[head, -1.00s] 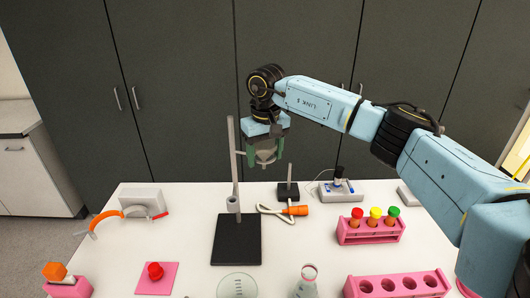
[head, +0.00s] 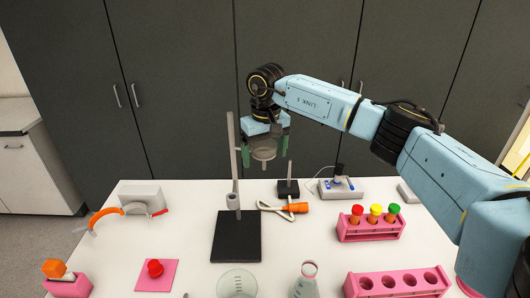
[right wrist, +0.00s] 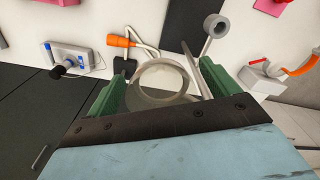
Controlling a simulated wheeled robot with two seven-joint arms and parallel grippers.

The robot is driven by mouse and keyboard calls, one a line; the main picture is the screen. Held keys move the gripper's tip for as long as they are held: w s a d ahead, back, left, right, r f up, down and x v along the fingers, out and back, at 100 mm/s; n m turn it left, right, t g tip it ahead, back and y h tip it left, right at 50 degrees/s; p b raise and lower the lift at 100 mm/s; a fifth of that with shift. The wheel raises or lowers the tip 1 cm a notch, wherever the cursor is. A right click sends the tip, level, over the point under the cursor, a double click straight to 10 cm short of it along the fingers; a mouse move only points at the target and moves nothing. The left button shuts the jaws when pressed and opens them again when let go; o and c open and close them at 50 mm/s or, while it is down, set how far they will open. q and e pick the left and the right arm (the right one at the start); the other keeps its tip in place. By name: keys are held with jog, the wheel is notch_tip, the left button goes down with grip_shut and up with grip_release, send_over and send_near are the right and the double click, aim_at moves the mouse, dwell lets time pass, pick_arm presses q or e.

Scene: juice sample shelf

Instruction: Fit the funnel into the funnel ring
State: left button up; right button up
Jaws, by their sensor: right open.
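A clear grey funnel (head: 263,149) is between the two green fingers of my right gripper (head: 265,144), high above the back of the table. In the right wrist view the funnel's round rim (right wrist: 160,82) lies between the spread fingers (right wrist: 160,90). The fingers are open, with a gap beside the rim. The stand's upright rod is just left of the gripper. A small grey ring-shaped holder (head: 232,201) is low on the rod. I cannot make out what, if anything, supports the funnel. My left gripper is out of view.
The stand's black base (head: 237,237) is on the white table. A smaller black stand (head: 288,188), an orange-ended cord (head: 297,208) and a blue-white device (head: 340,188) are behind it. A pink rack with capped tubes (head: 372,226) is at right.

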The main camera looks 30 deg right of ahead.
notch_tip(320, 180, up, 13)
jog(key=b, duration=0.1)
jog(key=shift+s+r+b, duration=0.15)
jog(key=shift+s+b, duration=0.1)
jog(key=shift+b, duration=0.15)
